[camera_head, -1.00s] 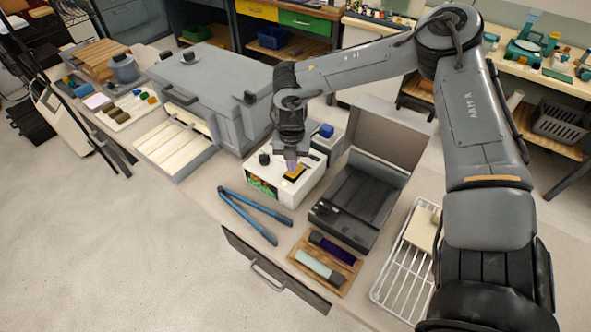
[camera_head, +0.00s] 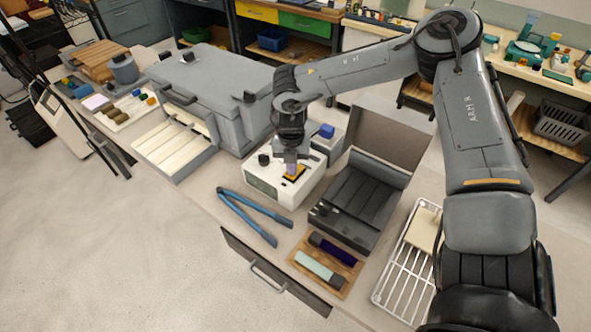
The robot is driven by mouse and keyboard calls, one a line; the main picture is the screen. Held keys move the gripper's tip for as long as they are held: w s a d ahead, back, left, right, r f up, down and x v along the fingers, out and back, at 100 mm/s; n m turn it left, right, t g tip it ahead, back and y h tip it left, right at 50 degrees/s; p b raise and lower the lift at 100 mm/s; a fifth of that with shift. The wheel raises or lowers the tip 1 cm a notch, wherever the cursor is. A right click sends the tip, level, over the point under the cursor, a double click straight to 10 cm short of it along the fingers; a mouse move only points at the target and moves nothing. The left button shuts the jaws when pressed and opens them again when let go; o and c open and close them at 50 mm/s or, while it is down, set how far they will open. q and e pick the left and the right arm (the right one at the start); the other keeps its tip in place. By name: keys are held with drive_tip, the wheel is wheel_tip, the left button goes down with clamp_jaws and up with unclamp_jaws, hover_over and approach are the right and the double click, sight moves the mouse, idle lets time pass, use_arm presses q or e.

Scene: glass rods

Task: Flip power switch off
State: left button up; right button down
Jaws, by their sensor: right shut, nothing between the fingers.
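A white box-shaped device (camera_head: 265,187) stands on the bench, with a display (camera_head: 260,188) on its front that looks dull grey-green and unlit. An orange-yellow patch (camera_head: 296,174) on a dark base, probably the power switch, is on its top. My right gripper (camera_head: 290,170) points down with its fingers shut and empty, right at this patch. The fingertips partly hide it, and I cannot tell whether they touch it or which way the switch is tilted. My left gripper is not in view.
An open dark case (camera_head: 350,205) stands close to the right of the device. Blue-handled tongs (camera_head: 240,212) lie in front. A large grey box (camera_head: 225,75) is behind left.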

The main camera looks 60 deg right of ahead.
drive_tip(key=shift+r+p, duration=0.85)
drive_tip(key=shift+r, duration=0.5)
drive_tip(key=shift+r+p, duration=1.2)
drive_tip(key=shift+r, duration=0.95)
